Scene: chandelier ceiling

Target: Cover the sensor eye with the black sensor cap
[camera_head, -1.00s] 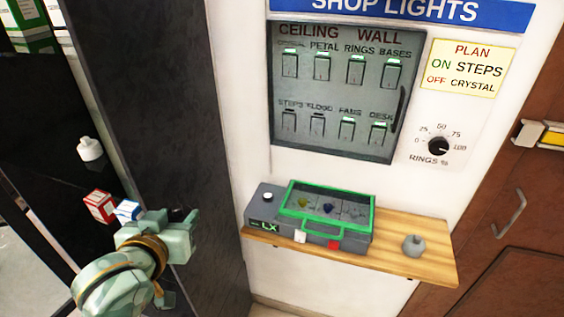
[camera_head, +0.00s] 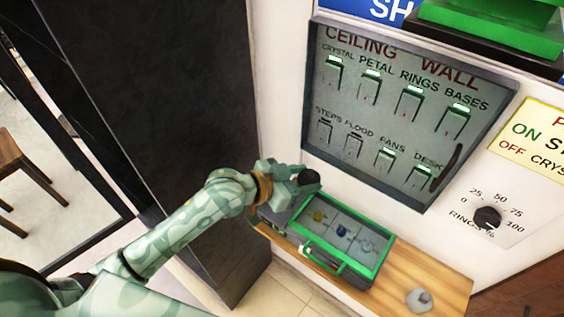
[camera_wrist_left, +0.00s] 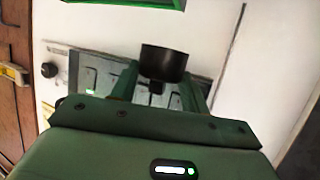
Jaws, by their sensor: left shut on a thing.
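My left gripper (camera_head: 290,180) is shut on the black sensor cap (camera_head: 308,179), a short dark cylinder. The cap also shows between the two fingers in the left wrist view (camera_wrist_left: 165,62). The gripper is over the left end of the grey LX box with the green-framed tray (camera_head: 343,269) on the wooden shelf. The cap appears in front of the lower left of the switch panel; its height above the box is hard to judge. The sensor eye is not visible now; the gripper covers that end of the box. My right gripper is not in view.
The switch panel (camera_head: 400,120) and the rings dial (camera_head: 487,218) are on the white wall behind. A grey weight-like object (camera_head: 419,299) stands on the right of the shelf (camera_head: 440,284). A tall dark panel (camera_head: 150,90) stands on the left.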

